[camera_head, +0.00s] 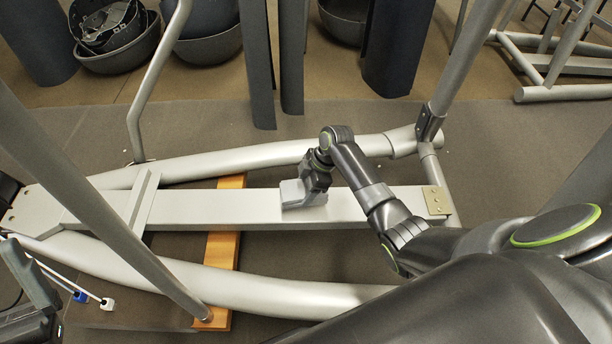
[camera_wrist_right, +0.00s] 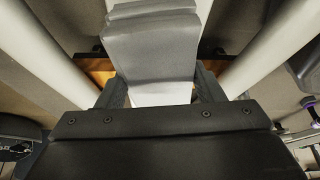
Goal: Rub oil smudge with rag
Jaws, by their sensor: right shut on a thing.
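My right gripper (camera_head: 314,183) is over the long silver centre beam (camera_head: 230,210) of the elliptical frame. It is shut on a grey folded rag (camera_head: 296,194), which lies low at the beam's top face and seems to touch it. In the right wrist view the rag (camera_wrist_right: 150,45) sticks out beyond the fingers of my gripper (camera_wrist_right: 158,85), above the pale beam. I see no oil smudge; the rag and gripper hide part of the beam.
Curved silver tubes (camera_head: 260,290) flank the beam, with a wooden plank (camera_head: 222,250) crossing under it. A slanting pole (camera_head: 95,205) rises at the left. Dark upright posts (camera_head: 291,55) and bowls (camera_head: 120,55) stand behind. Thin rods (camera_head: 107,303) lie lower left.

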